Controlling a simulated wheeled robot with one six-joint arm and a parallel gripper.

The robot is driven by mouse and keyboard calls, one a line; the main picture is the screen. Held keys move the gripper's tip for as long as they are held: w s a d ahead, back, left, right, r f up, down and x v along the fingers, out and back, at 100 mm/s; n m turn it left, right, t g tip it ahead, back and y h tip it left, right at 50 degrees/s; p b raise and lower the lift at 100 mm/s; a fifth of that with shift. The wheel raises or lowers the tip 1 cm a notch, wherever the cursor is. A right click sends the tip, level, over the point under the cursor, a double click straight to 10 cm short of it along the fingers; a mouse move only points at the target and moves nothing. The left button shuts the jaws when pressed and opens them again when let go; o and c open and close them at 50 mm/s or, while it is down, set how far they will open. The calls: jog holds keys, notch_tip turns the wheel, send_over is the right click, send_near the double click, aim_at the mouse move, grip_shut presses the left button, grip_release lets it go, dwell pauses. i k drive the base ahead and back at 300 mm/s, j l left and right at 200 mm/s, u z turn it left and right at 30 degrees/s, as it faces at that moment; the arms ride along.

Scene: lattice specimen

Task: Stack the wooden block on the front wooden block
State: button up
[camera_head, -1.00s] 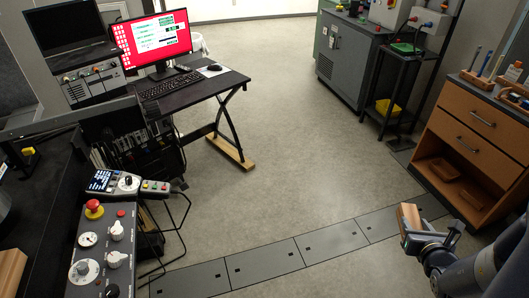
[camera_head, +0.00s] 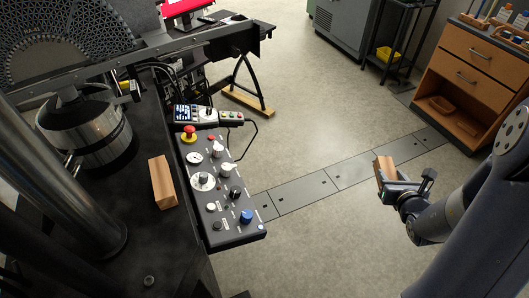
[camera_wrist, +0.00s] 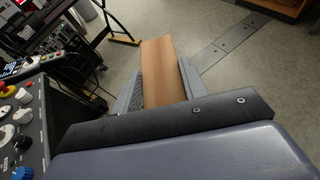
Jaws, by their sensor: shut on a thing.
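My gripper (camera_head: 398,185) is at the right in the head view, out over the floor and well to the right of the machine table. It is shut on a wooden block (camera_head: 385,172). In the wrist view the held wooden block (camera_wrist: 167,72) sits between the two grey fingers, its far end sticking out beyond them. Another wooden block (camera_head: 162,182) lies on the black machine table (camera_head: 165,245) at the left, beside the control panel. No other loose wooden block shows.
The control panel (camera_head: 215,190) with a red stop button and knobs stands between the table block and my gripper. A metal cylinder (camera_head: 85,130) and steel columns stand left of the table block. A wooden drawer cabinet (camera_head: 470,75) is at the far right. The floor between is clear.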

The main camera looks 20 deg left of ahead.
aim_at(160, 175)
jog(key=k+j, duration=1.2)
